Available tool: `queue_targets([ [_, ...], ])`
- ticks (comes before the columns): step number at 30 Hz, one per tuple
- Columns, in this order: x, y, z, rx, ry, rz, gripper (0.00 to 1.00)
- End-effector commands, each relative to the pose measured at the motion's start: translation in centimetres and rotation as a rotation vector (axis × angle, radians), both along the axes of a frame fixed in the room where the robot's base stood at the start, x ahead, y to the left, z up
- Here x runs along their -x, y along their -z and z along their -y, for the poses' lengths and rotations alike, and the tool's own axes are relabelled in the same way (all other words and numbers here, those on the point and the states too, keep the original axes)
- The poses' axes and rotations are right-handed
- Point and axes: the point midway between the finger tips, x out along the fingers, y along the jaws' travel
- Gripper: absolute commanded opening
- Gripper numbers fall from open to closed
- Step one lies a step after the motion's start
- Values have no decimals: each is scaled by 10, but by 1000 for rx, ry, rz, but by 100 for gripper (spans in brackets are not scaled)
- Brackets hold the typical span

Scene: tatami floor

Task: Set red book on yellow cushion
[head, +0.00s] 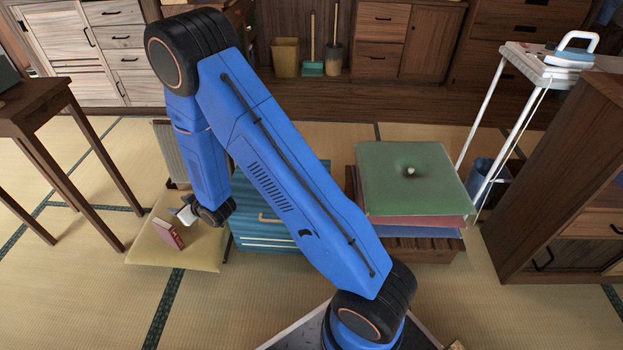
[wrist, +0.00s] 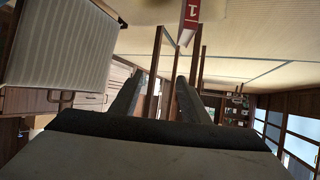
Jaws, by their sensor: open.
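The book looks apart from the fingers.
A green cushion (head: 410,175) tops a stack of cushions on a wooden base. A wooden table (head: 40,110) stands left. Tatami floor (head: 60,290) is clear at the front left.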

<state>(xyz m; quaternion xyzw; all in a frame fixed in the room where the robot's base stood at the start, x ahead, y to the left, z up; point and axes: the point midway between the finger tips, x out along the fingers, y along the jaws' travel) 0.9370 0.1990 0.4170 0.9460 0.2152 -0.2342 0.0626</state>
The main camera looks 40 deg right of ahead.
Motion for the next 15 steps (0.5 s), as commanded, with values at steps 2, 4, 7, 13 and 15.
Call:
queue_targets([
  [2,-2,-25,12,10,19,-14,42],
  [4,-1,-43,23,22,35,-33,42],
  [7,2,-69,39,38,58,-60,42],
  [13,17,-118,71,66,103,-117,42],
  [15,24,-135,83,74,119,-138,42],
])
